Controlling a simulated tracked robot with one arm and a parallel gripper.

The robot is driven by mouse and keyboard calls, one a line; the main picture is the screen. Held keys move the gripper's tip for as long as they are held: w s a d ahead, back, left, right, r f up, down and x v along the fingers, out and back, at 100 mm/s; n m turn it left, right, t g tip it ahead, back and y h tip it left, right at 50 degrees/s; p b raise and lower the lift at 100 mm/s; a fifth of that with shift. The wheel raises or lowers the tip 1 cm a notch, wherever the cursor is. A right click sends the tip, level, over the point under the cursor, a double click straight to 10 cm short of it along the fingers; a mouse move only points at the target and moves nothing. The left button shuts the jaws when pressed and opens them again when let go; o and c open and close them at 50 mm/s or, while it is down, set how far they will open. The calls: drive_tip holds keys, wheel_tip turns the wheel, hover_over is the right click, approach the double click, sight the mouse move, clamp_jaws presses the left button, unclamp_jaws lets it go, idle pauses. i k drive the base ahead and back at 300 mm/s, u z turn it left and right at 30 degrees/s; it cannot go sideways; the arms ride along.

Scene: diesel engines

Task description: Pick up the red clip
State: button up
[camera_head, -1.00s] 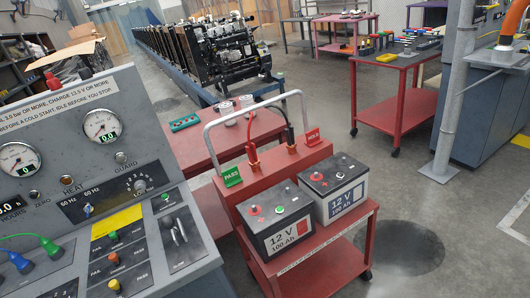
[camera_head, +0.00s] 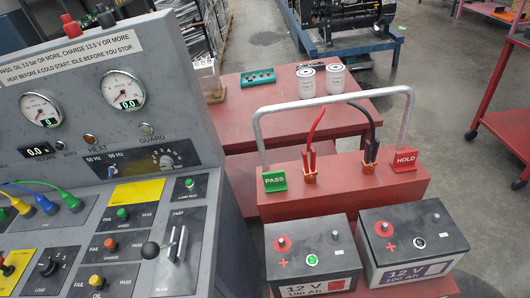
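The red clip (camera_head: 309,161) stands upright on the raised red block of the battery cart (camera_head: 345,200), with a red cable rising from it. Its lower end shows copper-coloured where it meets the block. A similar black clip (camera_head: 371,150) with a black cable stands to its right. The green PASS sign (camera_head: 275,181) is to the left of the red clip, and the red HOLD sign (camera_head: 405,160) is to the right of the black one. My gripper is not in view.
Two batteries, left (camera_head: 308,250) and right (camera_head: 412,238), sit in front of the block. A grey handle (camera_head: 335,100) arches over the clips. A grey control console (camera_head: 120,130) fills the left. Behind is a red table (camera_head: 255,110) with two white canisters (camera_head: 336,80).

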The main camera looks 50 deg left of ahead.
sight(307, 171)
drive_tip(key=u, duration=0.5)
drive_tip(key=i, duration=0.85)
drive_tip(key=u, duration=0.5)
